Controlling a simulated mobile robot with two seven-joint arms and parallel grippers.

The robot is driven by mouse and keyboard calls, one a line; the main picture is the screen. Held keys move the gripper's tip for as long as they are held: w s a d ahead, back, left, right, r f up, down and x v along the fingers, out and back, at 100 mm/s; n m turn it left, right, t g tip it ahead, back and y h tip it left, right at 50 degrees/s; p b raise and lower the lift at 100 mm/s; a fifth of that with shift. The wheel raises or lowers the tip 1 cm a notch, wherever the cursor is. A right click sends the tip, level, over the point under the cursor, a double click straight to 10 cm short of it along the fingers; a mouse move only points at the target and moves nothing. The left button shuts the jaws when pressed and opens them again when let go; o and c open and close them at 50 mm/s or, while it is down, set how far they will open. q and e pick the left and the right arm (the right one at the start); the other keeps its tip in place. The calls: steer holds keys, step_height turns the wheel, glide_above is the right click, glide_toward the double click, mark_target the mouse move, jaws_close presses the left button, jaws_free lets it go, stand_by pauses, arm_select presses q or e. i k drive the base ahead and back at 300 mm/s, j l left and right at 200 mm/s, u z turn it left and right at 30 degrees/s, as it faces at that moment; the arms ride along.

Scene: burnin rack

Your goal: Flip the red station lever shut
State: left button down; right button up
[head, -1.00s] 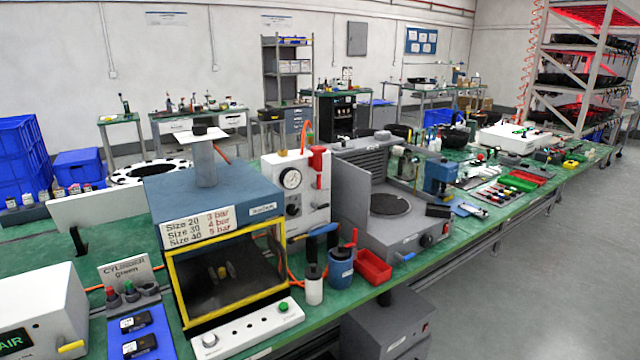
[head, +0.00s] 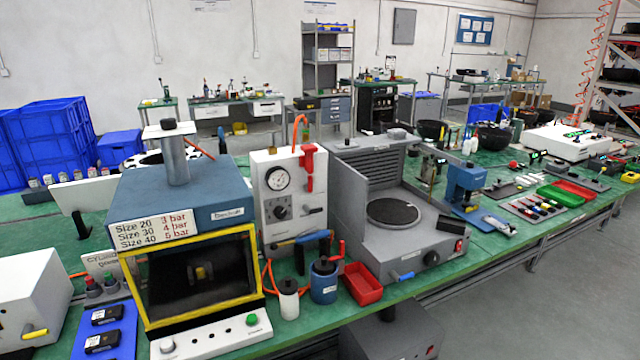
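A red lever (head: 308,168) is mounted on the right part of the front of a white panel (head: 262,222). It stands upright, with a wider red piece at its top. The panel also carries a round pressure gauge (head: 277,178) and a dark knob (head: 281,212). A second red handle (head: 338,252) sticks up beside the top of a blue canister (head: 324,284) in front of the panel. I cannot tell from the picture which of the two red parts is called the station lever. Neither of my grippers is in view.
A blue-topped chamber with a yellow-framed window (head: 200,275) stands left of the panel. A grey machine with a round plate (head: 393,212) stands to its right. A white bottle (head: 289,302) and a red bin (head: 362,284) sit near the green bench's front edge. Floor (head: 560,290) is clear at right.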

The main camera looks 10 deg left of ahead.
mark_target(309, 187)
steer(key=i+l, duration=0.15)
steer(key=l, duration=0.2)
steer(key=i+l, duration=0.2)
steer(key=l, duration=0.15)
steer(key=i+l, duration=0.15)
steer(key=l, duration=0.2)
steer(key=i+l, duration=0.2)
steer(key=l, duration=0.15)
steer(key=u, duration=0.05)
